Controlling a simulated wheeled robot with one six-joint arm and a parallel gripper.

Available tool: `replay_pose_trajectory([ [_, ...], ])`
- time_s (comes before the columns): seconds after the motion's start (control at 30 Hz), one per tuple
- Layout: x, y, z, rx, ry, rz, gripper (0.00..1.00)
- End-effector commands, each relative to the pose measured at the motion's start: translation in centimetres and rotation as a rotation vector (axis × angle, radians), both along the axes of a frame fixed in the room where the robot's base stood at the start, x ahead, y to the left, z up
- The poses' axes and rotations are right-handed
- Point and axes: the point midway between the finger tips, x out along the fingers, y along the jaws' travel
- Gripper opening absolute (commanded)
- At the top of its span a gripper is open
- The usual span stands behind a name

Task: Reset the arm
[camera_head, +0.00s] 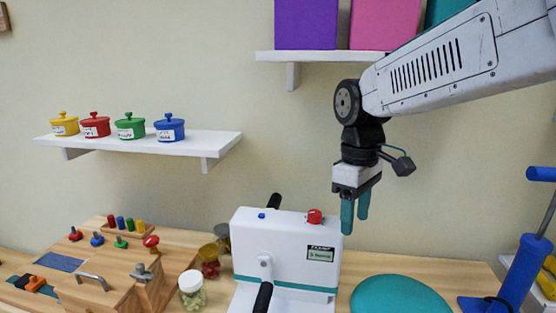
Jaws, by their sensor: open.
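My gripper (355,213) hangs from my arm at right of centre, with its teal fingers pointing down. Its fingers are apart and nothing is between them. It is in the air above and right of the white machine (290,245), which has a red knob (314,216) on top, a small display and black handles. The left finger's tip shows close to the machine's upper right edge in the picture; I cannot tell the depth between them.
A teal disc (400,296) lies on the table right of the machine. A blue pump-like device (522,265) stands at far right. A wooden activity board (110,268) and jars (192,290) are at left. Shelves with colored pots (130,126) and boxes (306,25) are on the wall.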

Motion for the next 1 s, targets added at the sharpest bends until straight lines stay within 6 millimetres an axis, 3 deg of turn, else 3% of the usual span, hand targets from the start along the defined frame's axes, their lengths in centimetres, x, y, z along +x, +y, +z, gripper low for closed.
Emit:
replay_pose_trajectory([
  [0.1,-4.8,-3.2,-0.2,-0.008,-0.015,-0.226,0.52],
  [0.3,-13.1,-7.7,-1.7,-0.011,-0.051,-0.582,0.52],
  [0.5,-19.3,-10.4,-3.5,0.007,-0.105,-0.773,0.52],
  [0.67,-21.1,-11.3,-3.6,0.027,-0.153,-0.816,0.52],
  [1.0,-21.3,-11.6,-3.0,0.037,-0.182,-0.832,0.52],
])
